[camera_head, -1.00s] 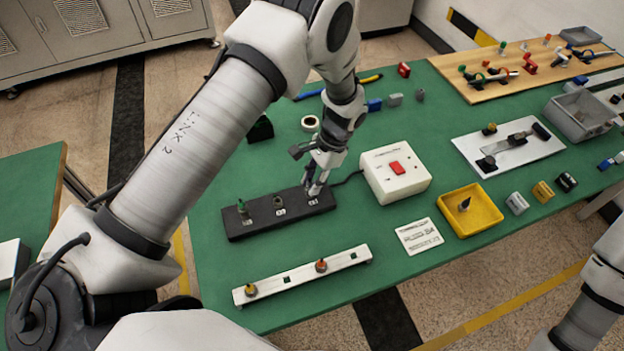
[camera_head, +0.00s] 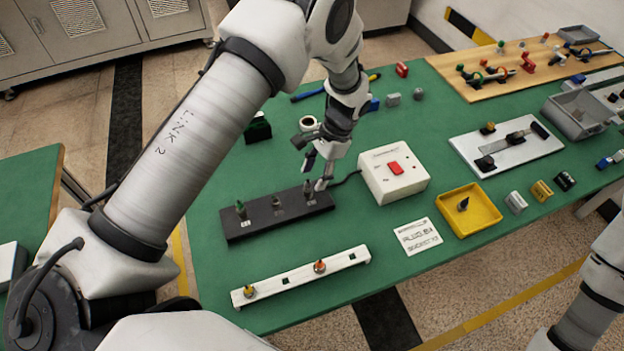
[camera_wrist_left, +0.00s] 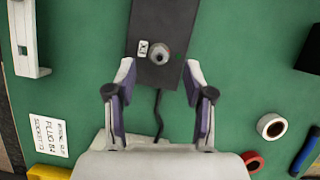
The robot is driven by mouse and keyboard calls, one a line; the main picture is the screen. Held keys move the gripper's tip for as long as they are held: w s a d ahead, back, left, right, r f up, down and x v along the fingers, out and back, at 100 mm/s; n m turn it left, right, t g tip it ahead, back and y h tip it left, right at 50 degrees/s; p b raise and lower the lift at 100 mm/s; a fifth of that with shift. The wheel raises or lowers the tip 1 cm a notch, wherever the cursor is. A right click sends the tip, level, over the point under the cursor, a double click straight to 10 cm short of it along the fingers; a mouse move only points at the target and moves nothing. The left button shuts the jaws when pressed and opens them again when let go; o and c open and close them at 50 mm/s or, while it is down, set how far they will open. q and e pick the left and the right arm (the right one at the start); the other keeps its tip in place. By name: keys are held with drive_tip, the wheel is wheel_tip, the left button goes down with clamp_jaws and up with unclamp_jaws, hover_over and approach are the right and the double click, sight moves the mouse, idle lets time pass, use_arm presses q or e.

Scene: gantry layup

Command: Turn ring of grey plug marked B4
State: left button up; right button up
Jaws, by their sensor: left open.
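A black block (camera_head: 262,218) on the green table carries a green-topped plug (camera_head: 241,208) at the left, a grey plug (camera_head: 277,201) in the middle and another grey plug (camera_head: 308,189) at the right end. Each has a small white label that I cannot read for certain. My left gripper (camera_head: 315,175) is open and empty just above the right end. In the left wrist view its spread fingertips (camera_wrist_left: 160,74) are apart from the grey plug (camera_wrist_left: 159,53), which stands just beyond them. My right gripper is outside the views.
A white box with a red switch (camera_head: 395,172) stands right of the block, with a cable between them. A printed card (camera_head: 418,236) and a yellow tray (camera_head: 490,212) lie farther right. A white rail (camera_head: 290,281) lies in front. Green table between block and rail is clear.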

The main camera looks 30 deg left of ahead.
use_arm(q)
drive_tip(key=v, duration=0.9)
drive_tip(key=shift+d, duration=0.1)
